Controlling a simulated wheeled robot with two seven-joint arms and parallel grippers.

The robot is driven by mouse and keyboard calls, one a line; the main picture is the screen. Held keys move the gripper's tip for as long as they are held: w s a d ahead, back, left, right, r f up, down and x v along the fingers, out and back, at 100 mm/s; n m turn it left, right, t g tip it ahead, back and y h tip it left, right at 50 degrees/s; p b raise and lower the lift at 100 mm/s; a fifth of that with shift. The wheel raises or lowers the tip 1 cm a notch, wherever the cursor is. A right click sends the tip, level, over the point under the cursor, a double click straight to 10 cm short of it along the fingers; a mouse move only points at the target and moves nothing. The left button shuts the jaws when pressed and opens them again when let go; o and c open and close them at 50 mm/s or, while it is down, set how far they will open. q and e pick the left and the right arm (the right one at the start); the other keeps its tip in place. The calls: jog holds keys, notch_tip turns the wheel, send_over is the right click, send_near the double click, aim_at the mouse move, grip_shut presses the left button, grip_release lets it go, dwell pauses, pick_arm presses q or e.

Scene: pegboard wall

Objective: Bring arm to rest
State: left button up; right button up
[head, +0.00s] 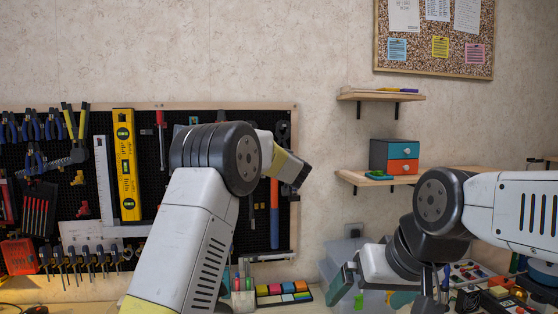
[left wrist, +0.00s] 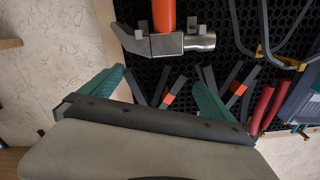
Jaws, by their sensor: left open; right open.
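My left arm rises from the bottom of the head view and bends at its elbow in front of the pegboard (head: 85,165). Its gripper is hidden there, but the left wrist view shows it (left wrist: 157,82). Its two green fingers are spread apart with nothing between them, facing the pegboard. My right arm comes in from the right and bends down. Its gripper (head: 366,288) is low at the lower right, near a translucent bin (head: 336,262); its fingers look apart and I see nothing held.
A hammer with an orange handle (left wrist: 164,15) hangs near the left gripper's fingers. Pliers, rulers and a yellow level (head: 126,165) hang on the board. Two small shelves stick out right of it, the lower holding a drawer box (head: 394,156). Several items crowd the worktop at lower right.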

pick_arm(q)
jog(key=s+d, duration=0.1)
jog(key=s, duration=0.5)
jog(key=s+a+f+n+g+y, duration=0.1)
jog(key=s+a+n+g+y, duration=0.2)
jog(key=s+a, duration=0.7)
jog(key=s+a+f+g+h, duration=0.1)
jog(key=s+a+f+g, duration=0.4)
jog(key=s+a, duration=0.65)
jog(key=s+d+f+g+h, duration=0.1)
jog(key=s+d+f+h, duration=0.1)
jog(key=s, duration=0.6)
jog(key=s+d+f+m+g+h, duration=0.1)
jog(key=s+d+f+h, duration=0.2)
jog(key=s, duration=0.6)
jog(key=s+d+f+m+g+h, duration=0.1)
jog(key=s+d+f+h, duration=0.1)
jog(key=s, duration=0.7)
notch_tip(320, 180, down, 2)
jog(key=shift+s+d+f+h, duration=0.2)
jog(key=shift+d+f+h, duration=0.1)
jog(key=shift+d, duration=0.25)
